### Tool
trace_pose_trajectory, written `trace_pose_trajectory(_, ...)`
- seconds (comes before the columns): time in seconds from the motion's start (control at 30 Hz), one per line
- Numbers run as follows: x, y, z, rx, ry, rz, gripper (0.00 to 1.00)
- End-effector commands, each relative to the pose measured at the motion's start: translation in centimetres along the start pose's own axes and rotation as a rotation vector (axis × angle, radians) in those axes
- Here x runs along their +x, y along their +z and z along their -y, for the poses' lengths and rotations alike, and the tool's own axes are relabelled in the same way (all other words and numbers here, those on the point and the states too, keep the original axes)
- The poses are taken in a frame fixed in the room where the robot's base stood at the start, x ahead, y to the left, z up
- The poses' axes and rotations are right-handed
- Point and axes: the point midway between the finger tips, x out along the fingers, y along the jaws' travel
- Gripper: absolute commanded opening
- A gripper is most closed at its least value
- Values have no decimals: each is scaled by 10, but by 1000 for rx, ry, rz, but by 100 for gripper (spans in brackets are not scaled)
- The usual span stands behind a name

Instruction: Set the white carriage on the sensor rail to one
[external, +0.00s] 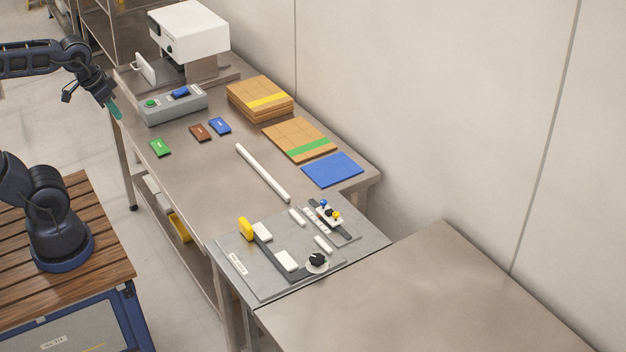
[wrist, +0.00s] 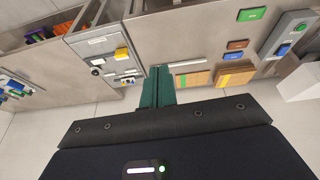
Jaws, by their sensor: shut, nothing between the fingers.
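A grey panel (external: 262,286) lies at the near end of the long metal table. On its right side is a short dark rail (external: 345,238) with pale markings. A small white carriage (external: 329,217) sits on this rail, with blue and yellow knobs around it. Which mark it stands at is too small to read. The panel also shows at upper left in the wrist view (wrist: 88,48). My gripper (external: 115,109) has teal fingers, shut and empty, off the table's far left edge and well away from the panel. The fingers (wrist: 157,86) show centrally in the wrist view.
The panel also holds a yellow handle (external: 245,228), white blocks and a black knob (external: 317,259). A white bar (external: 262,172), coloured blocks, brown stacks (external: 260,94) and a white machine (external: 190,30) stand along the table. The near right tabletop (external: 420,290) is clear.

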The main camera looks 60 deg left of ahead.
Motion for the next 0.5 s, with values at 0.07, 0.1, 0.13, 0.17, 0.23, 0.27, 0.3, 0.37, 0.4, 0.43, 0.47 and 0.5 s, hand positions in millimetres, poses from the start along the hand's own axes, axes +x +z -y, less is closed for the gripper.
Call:
trace_pose_trajectory(0.07,1,-13,-3,-31,16,22,0)
trace_pose_trajectory(0.1,2,-19,-5,-48,25,35,0)
trace_pose_trajectory(0.13,2,-24,-6,-61,32,44,0)
trace_pose_trajectory(0.17,3,-30,-8,-76,39,53,0)
trace_pose_trajectory(0.23,5,-42,-11,-108,54,74,0)
trace_pose_trajectory(0.27,6,-48,-12,-122,61,82,0)
trace_pose_trajectory(0.3,7,-55,-14,-141,69,95,0)
trace_pose_trajectory(0.37,10,-65,-17,-169,82,114,0)
trace_pose_trajectory(0.4,11,-72,-18,-187,89,126,0)
trace_pose_trajectory(0.43,13,-78,-20,-202,95,135,0)
trace_pose_trajectory(0.47,14,-83,-21,-215,101,145,0)
trace_pose_trajectory(0.5,16,-91,-23,-233,108,156,0)
